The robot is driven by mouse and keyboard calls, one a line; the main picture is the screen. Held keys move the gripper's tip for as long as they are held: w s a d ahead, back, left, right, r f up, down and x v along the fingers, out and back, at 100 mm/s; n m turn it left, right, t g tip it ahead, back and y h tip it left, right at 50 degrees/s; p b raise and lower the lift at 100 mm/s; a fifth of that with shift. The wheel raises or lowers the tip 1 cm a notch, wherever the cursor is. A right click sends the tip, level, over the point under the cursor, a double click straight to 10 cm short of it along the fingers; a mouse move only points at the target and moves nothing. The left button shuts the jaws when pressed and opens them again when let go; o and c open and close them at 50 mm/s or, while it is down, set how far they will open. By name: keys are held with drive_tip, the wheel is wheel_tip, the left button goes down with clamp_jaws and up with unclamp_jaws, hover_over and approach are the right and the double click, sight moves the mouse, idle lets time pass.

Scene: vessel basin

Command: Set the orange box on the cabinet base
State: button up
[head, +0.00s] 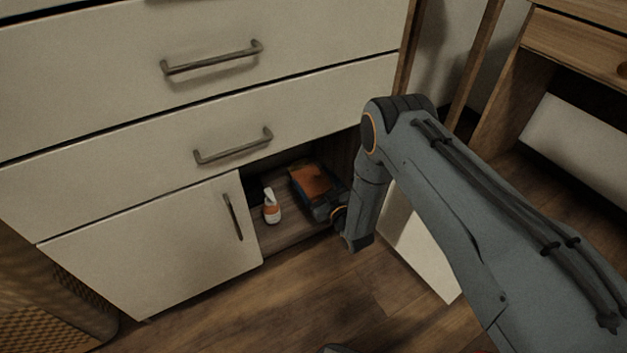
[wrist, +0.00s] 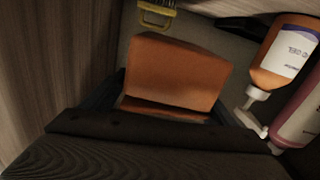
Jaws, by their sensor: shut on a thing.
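The orange box (head: 312,180) is inside the open lower compartment of the white cabinet, on the right side. My gripper (head: 322,199) reaches in from the right and is shut on it. In the wrist view the orange box (wrist: 180,70) fills the middle, just beyond the dark gripper (wrist: 172,112). The cabinet base (head: 290,234) is a brown wooden floor, bare along its front edge. I cannot tell whether the box touches it, because my gripper hides the box's lower part.
A white-and-orange bottle (head: 271,207) stands left of the box; it also shows in the wrist view (wrist: 285,55). A pink bottle (wrist: 301,110) is beside it. A yellow-handled thing (wrist: 156,14) lies beyond the box. A wooden side wall (wrist: 50,60) is close on the left.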

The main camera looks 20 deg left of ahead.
drive_tip(key=shift+f+b, duration=2.3)
drive_tip(key=shift+f, duration=0.75)
drive_tip(key=shift+f, duration=0.45)
drive_tip(key=o, duration=2)
drive_tip(key=shift+o, duration=0.2)
drive_tip(key=shift+p+v, duration=1.35)
drive_tip(key=shift+v, duration=2.55)
